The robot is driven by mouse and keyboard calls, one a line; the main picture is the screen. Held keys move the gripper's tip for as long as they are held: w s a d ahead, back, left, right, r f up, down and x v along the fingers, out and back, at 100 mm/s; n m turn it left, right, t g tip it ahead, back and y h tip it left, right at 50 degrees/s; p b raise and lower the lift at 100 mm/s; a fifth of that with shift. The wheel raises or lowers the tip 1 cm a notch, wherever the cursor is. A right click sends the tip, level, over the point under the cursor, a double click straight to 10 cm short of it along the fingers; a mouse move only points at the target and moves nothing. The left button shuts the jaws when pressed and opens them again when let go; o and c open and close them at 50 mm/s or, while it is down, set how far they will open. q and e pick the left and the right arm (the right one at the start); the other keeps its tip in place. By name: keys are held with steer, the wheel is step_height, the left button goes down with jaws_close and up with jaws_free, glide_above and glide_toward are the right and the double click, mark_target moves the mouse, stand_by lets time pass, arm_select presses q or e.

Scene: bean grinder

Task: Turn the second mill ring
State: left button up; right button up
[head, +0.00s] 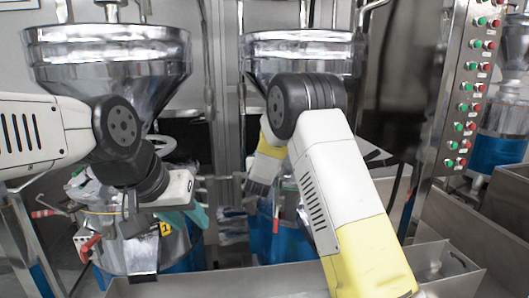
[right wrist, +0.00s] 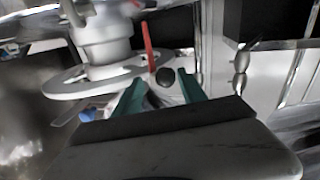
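Two mills stand side by side, each under a shiny metal funnel. The left mill (head: 135,255) has a yellow "1" label and red handles. The second mill (head: 280,243), at the right, is largely hidden behind my right arm; its ring cannot be made out in the head view. My left gripper (head: 190,212) is in front of the left mill; its finger gap is unclear. My right gripper (right wrist: 160,90) is open, its teal fingers apart on either side of a dark knob (right wrist: 166,77). A red bar (right wrist: 149,48) and a grey round plate (right wrist: 85,84) are close by.
The left funnel (head: 105,55) and right funnel (head: 300,48) hang above the mills. A metal post with several green and red buttons (head: 465,105) stands at the right. A metal trough (head: 215,284) runs along the front.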

steer(key=shift+s+a, duration=0.35)
steer(key=shift+s, duration=0.6)
steer(key=shift+s+a, duration=0.35)
steer(key=shift+s, duration=0.55)
steer(key=shift+s+a, duration=0.35)
steer(key=shift+s, duration=0.6)
steer(key=s+d+r+g+y, duration=0.3)
steer(key=s+d+r, duration=0.1)
steer(key=s, duration=0.4)
steer(key=s+d+r+g+y, duration=0.25)
steer(key=s+r, duration=0.25)
steer(key=s, duration=0.4)
steer(key=s+d+f+g, duration=0.2)
steer(key=s+d+g, duration=0.1)
steer(key=s, duration=1)
steer(key=s+d+f+n+g+h, duration=0.1)
steer(key=s+d, duration=0.4)
steer(key=s, duration=0.8)
steer(key=shift+d+f+g, duration=0.15)
steer(key=shift+f+g, duration=0.5)
steer(key=shift+g, duration=0.5)
